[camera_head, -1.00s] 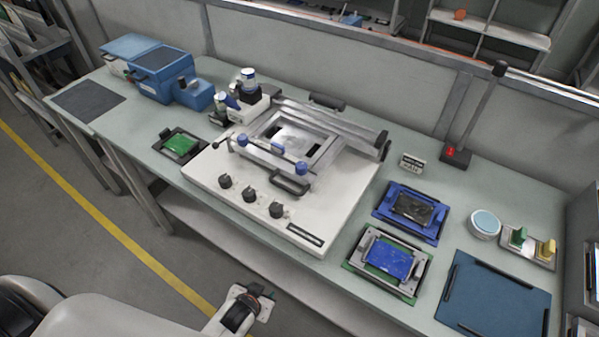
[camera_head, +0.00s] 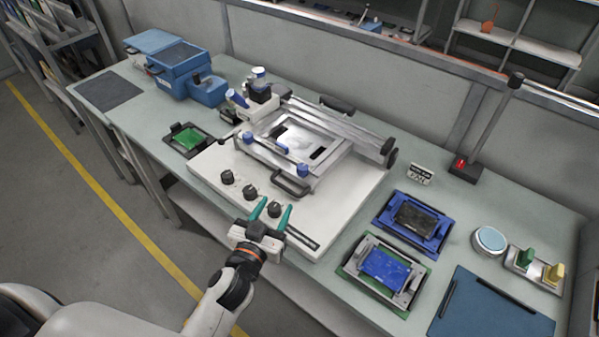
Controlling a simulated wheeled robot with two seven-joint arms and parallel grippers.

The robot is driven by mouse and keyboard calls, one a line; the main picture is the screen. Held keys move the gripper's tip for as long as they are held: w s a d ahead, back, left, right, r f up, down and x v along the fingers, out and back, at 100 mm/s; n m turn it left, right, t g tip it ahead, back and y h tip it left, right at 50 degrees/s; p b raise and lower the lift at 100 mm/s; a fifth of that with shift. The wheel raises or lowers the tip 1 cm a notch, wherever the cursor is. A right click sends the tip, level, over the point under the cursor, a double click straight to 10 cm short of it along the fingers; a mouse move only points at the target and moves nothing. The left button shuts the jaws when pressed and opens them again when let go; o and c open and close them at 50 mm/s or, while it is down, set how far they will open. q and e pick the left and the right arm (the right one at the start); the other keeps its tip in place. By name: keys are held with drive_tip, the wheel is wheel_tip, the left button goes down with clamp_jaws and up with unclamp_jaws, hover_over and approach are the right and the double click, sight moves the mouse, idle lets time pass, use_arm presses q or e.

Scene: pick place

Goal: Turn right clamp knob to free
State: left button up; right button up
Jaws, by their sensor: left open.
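A white machine (camera_head: 215,165) with a metal frame on top stands in the middle of the bench. Two blue knobs sit on the frame's front bar, a left one (camera_head: 248,138) and a right one (camera_head: 302,170). Three black knobs line the front panel: left (camera_head: 228,177), middle (camera_head: 250,192) and right (camera_head: 274,210). None is visibly labelled as a clamp knob. My left gripper (camera_head: 276,204) is open, its green fingers pointing at the panel. The rightmost black knob shows between the fingers; contact cannot be told. My right gripper is out of view.
A black handle (camera_head: 291,186) rises behind the black knobs. A green board in a black holder (camera_head: 187,139) lies left of the machine. Blue (camera_head: 413,221) and grey (camera_head: 386,272) fixtures with boards lie right. A blue mat (camera_head: 490,308) fills the front right.

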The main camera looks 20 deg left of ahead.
sight(301, 172)
use_arm(q)
drive_tip(key=shift+w+d+r+h, duration=0.15)
drive_tip(key=shift+d+r+h, duration=0.15)
drive_tip(key=shift+d, duration=0.2)
drive_tip(key=shift+w+d+m+t, duration=0.15)
drive_tip(key=shift+w+m+t, duration=0.05)
drive_tip(key=shift+m+t, duration=0.1)
drive_tip(key=w, duration=0.3)
drive_tip(key=w+p, duration=0.1)
drive_tip(key=w, duration=0.6)
drive_tip(key=shift+d+p, duration=0.4)
drive_tip(key=shift+w, duration=0.8)
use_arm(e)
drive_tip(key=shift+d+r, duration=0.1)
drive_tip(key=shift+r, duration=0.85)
